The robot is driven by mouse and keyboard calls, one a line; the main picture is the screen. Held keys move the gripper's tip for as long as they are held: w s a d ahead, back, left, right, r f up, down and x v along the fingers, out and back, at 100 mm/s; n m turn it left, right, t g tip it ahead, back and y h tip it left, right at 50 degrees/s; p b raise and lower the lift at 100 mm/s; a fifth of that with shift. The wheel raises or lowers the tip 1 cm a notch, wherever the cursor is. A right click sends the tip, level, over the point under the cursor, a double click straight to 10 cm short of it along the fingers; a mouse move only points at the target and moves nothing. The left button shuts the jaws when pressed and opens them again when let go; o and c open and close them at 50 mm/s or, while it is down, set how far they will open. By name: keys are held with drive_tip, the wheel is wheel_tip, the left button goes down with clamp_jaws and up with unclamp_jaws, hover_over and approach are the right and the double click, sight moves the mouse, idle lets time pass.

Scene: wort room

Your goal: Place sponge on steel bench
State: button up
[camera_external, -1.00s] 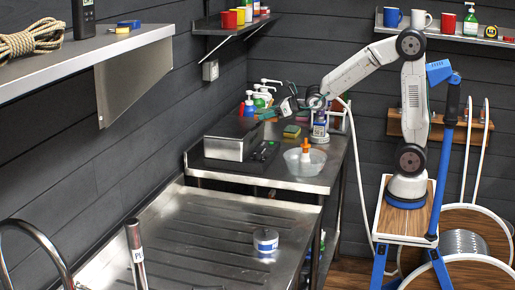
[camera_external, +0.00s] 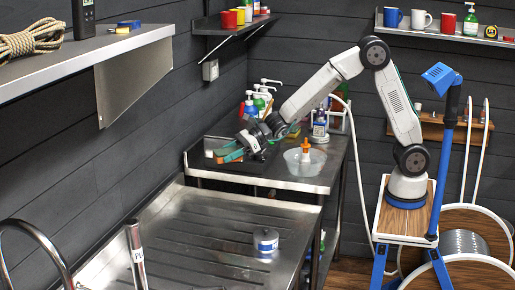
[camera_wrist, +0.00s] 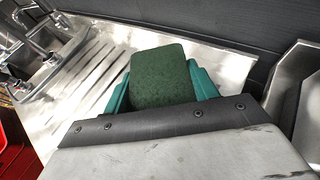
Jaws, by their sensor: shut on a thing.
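My gripper (camera_external: 230,153) is over the left part of the steel bench (camera_external: 300,182), at the back. Its teal fingers are shut on a sponge. In the wrist view the sponge (camera_wrist: 160,76) shows a dark green face between the fingers. In the external view only a small orange-looking patch shows at the fingers. I cannot tell whether the sponge touches anything below.
A ribbed steel drainboard (camera_external: 215,235) lies in front, with a small tin (camera_external: 266,241) on it. A clear bowl with an orange-topped bottle (camera_external: 305,150) stands right of my gripper. Several bottles (camera_external: 258,100) stand behind.

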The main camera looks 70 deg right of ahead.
drive_tip(key=s+a+f+n+g+y, duration=0.1)
drive_tip(key=a+f+n+g, duration=0.15)
drive_tip(key=a, duration=0.45)
drive_tip(key=s+a+f+n+g+y, duration=0.1)
drive_tip(key=s+a+f+y, duration=0.15)
drive_tip(key=a, duration=0.45)
drive_tip(key=n+g, duration=0.2)
hover_over(226, 242)
drive_tip(key=shift+y, duration=0.35)
wheel_tip(226, 242, down, 10)
drive_tip(key=shift+f, duration=2.05)
drive_tip(key=shift+d, duration=0.1)
drive_tip(key=shift+f, duration=0.2)
drive_tip(key=o, duration=1)
drive_tip(key=shift+r, duration=0.15)
